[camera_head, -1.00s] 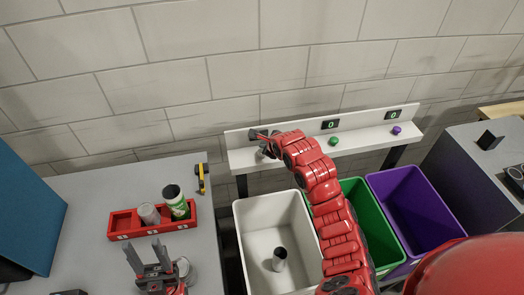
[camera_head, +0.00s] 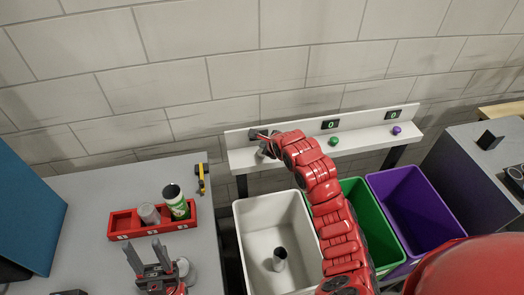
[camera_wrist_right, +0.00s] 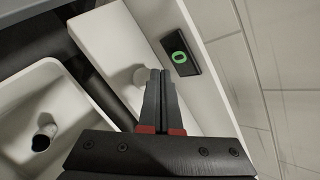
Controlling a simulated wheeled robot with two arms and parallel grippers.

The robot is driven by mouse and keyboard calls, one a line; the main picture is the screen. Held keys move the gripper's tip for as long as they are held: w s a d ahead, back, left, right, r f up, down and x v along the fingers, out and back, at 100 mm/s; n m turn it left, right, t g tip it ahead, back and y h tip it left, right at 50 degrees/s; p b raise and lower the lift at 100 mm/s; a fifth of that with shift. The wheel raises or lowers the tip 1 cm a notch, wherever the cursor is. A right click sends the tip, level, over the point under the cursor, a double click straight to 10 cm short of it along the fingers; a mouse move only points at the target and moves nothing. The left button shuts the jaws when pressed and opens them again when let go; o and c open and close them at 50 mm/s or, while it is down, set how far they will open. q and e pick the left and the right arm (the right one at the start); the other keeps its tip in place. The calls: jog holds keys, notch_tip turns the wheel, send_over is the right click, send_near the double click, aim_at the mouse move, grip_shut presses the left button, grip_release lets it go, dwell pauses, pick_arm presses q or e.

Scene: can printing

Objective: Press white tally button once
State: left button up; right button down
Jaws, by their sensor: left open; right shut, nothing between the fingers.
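The white tally button (camera_wrist_right: 140,75) is a round white knob on the white shelf in the right wrist view. My right gripper (camera_wrist_right: 157,72) is shut and empty, with its fingertips right beside the button and partly covering it. I cannot tell whether they touch. The black counter (camera_wrist_right: 180,54) behind it shows a green 0. In the head view my right gripper (camera_head: 262,142) is at the left end of the shelf (camera_head: 300,150), and the white button is hard to make out there. My left gripper (camera_head: 147,255) is open and empty above the grey table.
A green button (camera_head: 334,141) and a purple button (camera_head: 397,130) sit farther right, their counters reading 0. White (camera_head: 241,235), green (camera_head: 386,215) and purple (camera_head: 450,215) bins stand below; a can (camera_head: 279,259) lies in the white one. A red tray (camera_head: 128,233) with cans is on the table.

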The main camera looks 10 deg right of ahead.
jog(key=shift+f, duration=0.15)
jog(key=shift+f, duration=0.25)
jog(key=shift+f, duration=0.95)
dwell(1.1)
jog(key=shift+r, duration=0.1)
jog(key=shift+r+p, duration=0.6)
jog(key=shift+r, duration=0.65)
